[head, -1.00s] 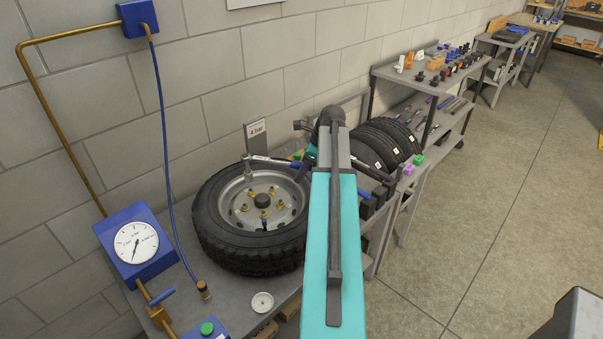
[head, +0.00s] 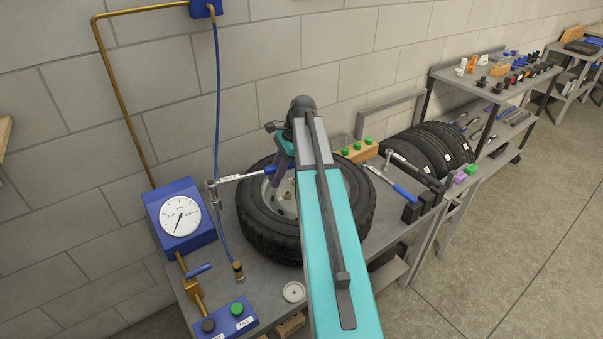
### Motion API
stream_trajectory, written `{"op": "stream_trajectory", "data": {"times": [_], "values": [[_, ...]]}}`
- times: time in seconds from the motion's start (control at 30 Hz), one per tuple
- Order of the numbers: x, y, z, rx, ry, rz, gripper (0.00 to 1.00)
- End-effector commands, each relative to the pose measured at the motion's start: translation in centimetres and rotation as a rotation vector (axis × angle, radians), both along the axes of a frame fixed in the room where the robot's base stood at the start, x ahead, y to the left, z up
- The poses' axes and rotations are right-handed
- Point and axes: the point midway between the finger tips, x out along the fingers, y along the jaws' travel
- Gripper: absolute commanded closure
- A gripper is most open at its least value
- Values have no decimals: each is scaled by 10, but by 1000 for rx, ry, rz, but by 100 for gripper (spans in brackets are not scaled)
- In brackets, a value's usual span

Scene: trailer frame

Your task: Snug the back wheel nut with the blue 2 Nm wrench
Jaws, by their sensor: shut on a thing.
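My gripper (head: 279,166) is shut on the blue handle of a wrench (head: 238,177), partly hidden behind my arm. The wrench lies nearly level and points left. Its socket head (head: 212,192) hangs beyond the left edge of the wheel (head: 258,222), near the blue hose, apart from any nut. The wheel lies flat on the bench. My arm covers much of its rim, and the back nut cannot be made out. A second blue-handled wrench (head: 402,190) lies right of the wheel. The label on the held wrench is too small to read.
A gauge box (head: 181,219) with a hose (head: 218,120) stands left of the wheel. A button box (head: 228,318) and a small round dish (head: 294,292) are in front. A wooden block with green knobs (head: 359,151) and several tyres (head: 440,150) stand behind and right.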

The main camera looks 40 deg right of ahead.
Motion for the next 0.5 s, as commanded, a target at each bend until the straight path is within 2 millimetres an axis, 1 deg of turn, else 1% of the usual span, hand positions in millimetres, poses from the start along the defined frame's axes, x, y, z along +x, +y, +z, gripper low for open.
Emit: {"op": "stream_trajectory", "data": {"times": [0.03,0.2,0.5], "values": [[6,16,0,2,-2,49,100],[19,64,0,1,-2,216,100],[32,148,1,2,-2,503,100]]}}
